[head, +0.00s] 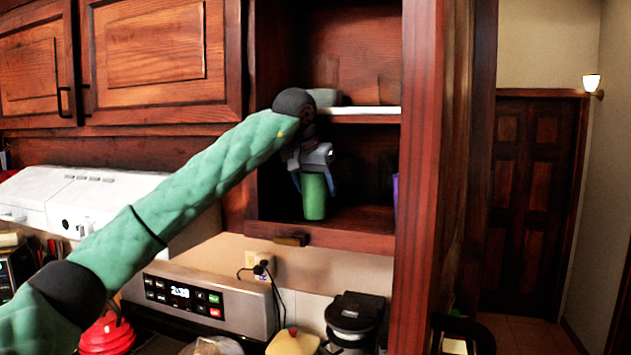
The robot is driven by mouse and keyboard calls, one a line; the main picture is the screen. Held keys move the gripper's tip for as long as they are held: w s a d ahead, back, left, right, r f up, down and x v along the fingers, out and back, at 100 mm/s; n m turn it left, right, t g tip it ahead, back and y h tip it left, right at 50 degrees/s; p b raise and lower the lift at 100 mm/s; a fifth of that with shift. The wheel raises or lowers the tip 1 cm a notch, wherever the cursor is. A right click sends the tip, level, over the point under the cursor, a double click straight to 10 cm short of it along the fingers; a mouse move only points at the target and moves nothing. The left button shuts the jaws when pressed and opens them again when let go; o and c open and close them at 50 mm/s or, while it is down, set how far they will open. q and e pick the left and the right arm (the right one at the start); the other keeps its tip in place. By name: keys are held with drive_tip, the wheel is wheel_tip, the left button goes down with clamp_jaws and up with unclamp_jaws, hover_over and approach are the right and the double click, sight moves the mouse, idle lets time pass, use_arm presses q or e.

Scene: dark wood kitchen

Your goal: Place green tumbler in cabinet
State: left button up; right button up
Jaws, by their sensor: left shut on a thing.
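The green tumbler (314,197) is upright inside the open wall cabinet (375,219), at or just above its lower board. I cannot tell whether its base touches the board. My left gripper (313,176) is shut on the tumbler's upper part, reaching in from the left under the white-edged shelf. My left arm covers part of the cabinet's left side. My right gripper is not in view.
A shelf (370,111) lies just above my left gripper. A purple thing (395,190) stands at the cabinet's right side, partly hidden by the wooden side post (418,200). The board between tumbler and post looks clear. A black appliance (355,315) stands below.

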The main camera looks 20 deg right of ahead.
use_arm(q)
drive_tip(key=shift+d, duration=0.15)
drive_tip(key=shift+f, duration=0.1)
drive_tip(key=shift+f, duration=0.15)
drive_tip(key=o, duration=1)
drive_tip(key=shift+r, duration=0.2)
